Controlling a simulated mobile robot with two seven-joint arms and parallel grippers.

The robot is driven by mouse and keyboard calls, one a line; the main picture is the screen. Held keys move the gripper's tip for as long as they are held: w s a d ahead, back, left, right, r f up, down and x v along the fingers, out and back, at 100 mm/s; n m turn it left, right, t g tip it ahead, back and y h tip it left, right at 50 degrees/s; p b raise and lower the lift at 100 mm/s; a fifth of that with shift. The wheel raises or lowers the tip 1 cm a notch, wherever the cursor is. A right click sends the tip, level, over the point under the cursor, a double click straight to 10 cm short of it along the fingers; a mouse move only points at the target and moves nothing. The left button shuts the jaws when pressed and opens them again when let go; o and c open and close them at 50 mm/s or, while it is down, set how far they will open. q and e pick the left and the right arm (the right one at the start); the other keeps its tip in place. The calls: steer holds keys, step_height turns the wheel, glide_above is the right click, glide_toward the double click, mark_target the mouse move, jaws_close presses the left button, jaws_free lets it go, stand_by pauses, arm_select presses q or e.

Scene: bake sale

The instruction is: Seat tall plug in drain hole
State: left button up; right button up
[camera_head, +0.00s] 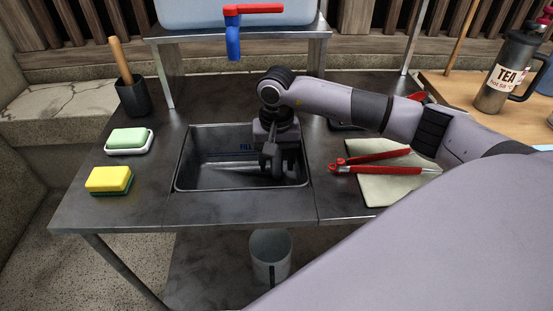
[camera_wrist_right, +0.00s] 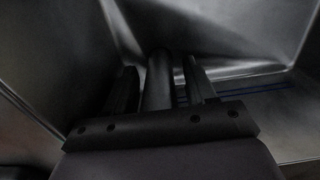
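My right gripper (camera_head: 272,160) reaches down into the metal sink basin (camera_head: 200,183). In the right wrist view its two dark fingers (camera_wrist_right: 160,88) stand on either side of a dark upright cylinder, which looks like the tall plug (camera_wrist_right: 158,75). Narrow gaps seem to show between the cylinder and the fingers, so the gripper looks open around it. The foot of the plug and the drain hole are hidden, so I cannot tell whether it sits in the hole. My left gripper is not in view.
A blue tap (camera_head: 233,42) with a red handle is above the sink's back. A green soap bar (camera_head: 127,138) and a yellow sponge (camera_head: 109,179) lie left of it.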

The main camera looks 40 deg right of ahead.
stand_by(0.4)
step_height(320, 180, up, 7)
steer(key=shift+r, duration=0.1)
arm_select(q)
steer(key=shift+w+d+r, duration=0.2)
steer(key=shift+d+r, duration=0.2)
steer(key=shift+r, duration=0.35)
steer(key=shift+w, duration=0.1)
